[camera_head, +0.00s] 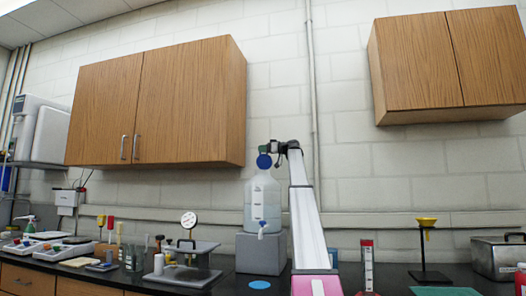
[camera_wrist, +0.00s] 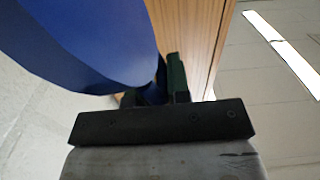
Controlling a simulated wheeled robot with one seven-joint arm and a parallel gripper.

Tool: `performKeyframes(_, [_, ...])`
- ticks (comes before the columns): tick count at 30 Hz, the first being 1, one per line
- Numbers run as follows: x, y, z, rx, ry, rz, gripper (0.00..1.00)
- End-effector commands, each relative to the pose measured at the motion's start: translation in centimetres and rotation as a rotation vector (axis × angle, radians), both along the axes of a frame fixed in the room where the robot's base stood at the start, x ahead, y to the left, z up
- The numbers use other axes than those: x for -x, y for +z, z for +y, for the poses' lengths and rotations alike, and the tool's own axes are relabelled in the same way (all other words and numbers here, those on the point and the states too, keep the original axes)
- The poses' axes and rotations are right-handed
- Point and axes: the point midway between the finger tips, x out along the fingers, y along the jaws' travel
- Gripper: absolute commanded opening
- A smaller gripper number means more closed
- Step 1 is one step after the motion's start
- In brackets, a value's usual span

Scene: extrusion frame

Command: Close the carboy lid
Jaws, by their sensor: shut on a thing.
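The carboy (camera_head: 262,200) is a translucent whitish bottle with a small blue spigot near its base. It stands on a grey block against the back wall. Its round blue lid (camera_head: 264,161) is raised on edge above the neck, its flat face toward the head camera, so it stands open. My gripper (camera_head: 274,151) is at the lid's upper right and shut on its edge. In the wrist view the lid (camera_wrist: 85,40) fills the upper left, and the dark green fingers (camera_wrist: 158,84) are at its edge. The exact grip contact is partly hidden by the lid.
The grey block (camera_head: 260,254) stands on the black counter. A dial gauge stand (camera_head: 188,240) and several bottles are to the left. A graduated cylinder (camera_head: 367,262) and a yellow funnel on a stand (camera_head: 427,223) are right. A wooden wall cabinet (camera_head: 190,105) hangs above left.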

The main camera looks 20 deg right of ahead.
Motion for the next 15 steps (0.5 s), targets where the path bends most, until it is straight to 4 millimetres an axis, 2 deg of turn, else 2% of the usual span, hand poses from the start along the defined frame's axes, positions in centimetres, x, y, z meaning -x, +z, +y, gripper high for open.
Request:
performKeyframes(1, [0.7, -0.3, 0.5, 0.018, 0.005, -0.024, 0.00])
performKeyframes(15, [4.6, -2.7, 3.1, 0.258, 0.006, -0.380, 0.00])
